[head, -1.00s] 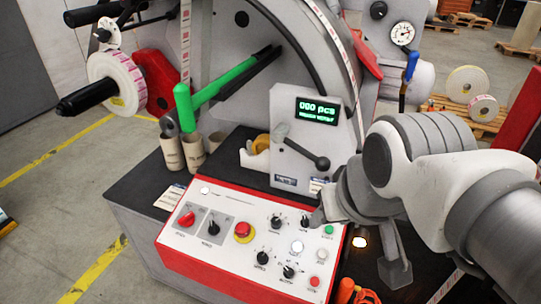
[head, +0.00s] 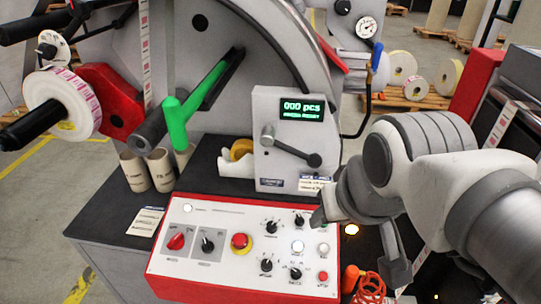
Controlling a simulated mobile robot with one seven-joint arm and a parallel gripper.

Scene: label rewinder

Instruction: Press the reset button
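The control panel (head: 210,270) is a white sloped face in a red frame, low in the middle of the head view. On its right part are a lit white button (head: 298,247), a plain white button (head: 323,248) and a red button (head: 323,276). A green button (head: 321,229) is partly covered by my gripper. The labels are too small to tell which is reset. A red mushroom button (head: 241,242) on a yellow ring sits further left. My gripper (head: 358,245) is over the panel's right edge, fingers spread and empty; contact cannot be judged.
Black knobs (head: 267,265) surround the white buttons. A lever (head: 297,152) juts out under the green display (head: 303,110) above the panel. An orange coiled cord (head: 370,287) lies right of the panel. Cardboard cores (head: 135,171) stand at the left.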

